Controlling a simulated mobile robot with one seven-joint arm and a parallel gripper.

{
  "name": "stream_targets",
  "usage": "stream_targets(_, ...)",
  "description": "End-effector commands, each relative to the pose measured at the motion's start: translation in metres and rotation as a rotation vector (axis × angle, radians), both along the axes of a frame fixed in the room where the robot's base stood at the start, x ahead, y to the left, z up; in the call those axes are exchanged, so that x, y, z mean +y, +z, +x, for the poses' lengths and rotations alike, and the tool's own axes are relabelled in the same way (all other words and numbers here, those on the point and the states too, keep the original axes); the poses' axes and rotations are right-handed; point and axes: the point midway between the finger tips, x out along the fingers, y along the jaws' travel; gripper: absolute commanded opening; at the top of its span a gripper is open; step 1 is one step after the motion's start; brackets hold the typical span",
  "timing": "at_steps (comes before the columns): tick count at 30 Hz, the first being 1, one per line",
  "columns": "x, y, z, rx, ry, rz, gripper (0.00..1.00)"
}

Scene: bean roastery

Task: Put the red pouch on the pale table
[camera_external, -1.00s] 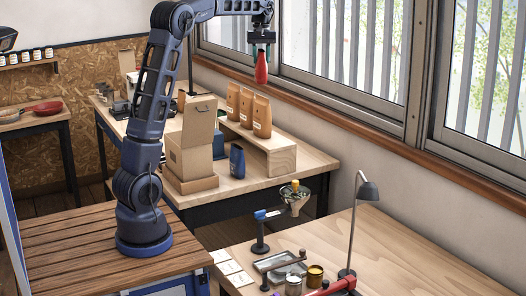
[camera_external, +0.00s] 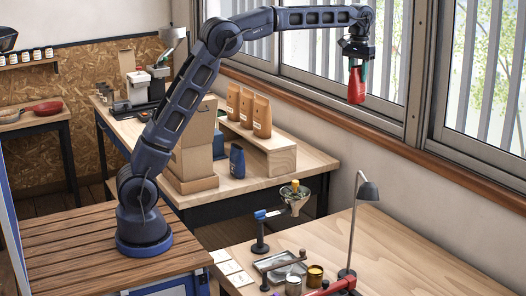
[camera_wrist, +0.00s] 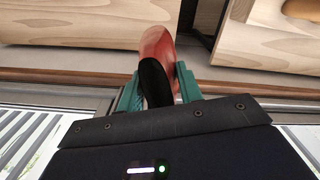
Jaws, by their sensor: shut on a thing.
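The red pouch (camera_external: 356,84) hangs upright from my gripper (camera_external: 357,66), high in front of the window in the external view. My gripper is shut on its upper end. In the wrist view the red pouch (camera_wrist: 157,45) shows between the green fingers of my gripper (camera_wrist: 160,85), with a black patch on its near side. The pale table (camera_external: 400,250) is the wooden one at the lower right. The pouch is in the air well above table height, apart from any surface.
Behind, another table holds brown pouches (camera_external: 247,108), a dark blue pouch (camera_external: 237,161) and a cardboard box (camera_external: 194,150).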

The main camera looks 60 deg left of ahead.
Motion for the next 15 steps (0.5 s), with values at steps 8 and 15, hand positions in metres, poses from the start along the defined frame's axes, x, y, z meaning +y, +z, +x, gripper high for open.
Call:
stream_targets(8,-0.093,-0.003,-0.001,0.001,-0.173,-0.005,0.04)
stream_targets(15,-0.136,-0.004,-0.005,0.001,-0.254,-0.008,0.04)
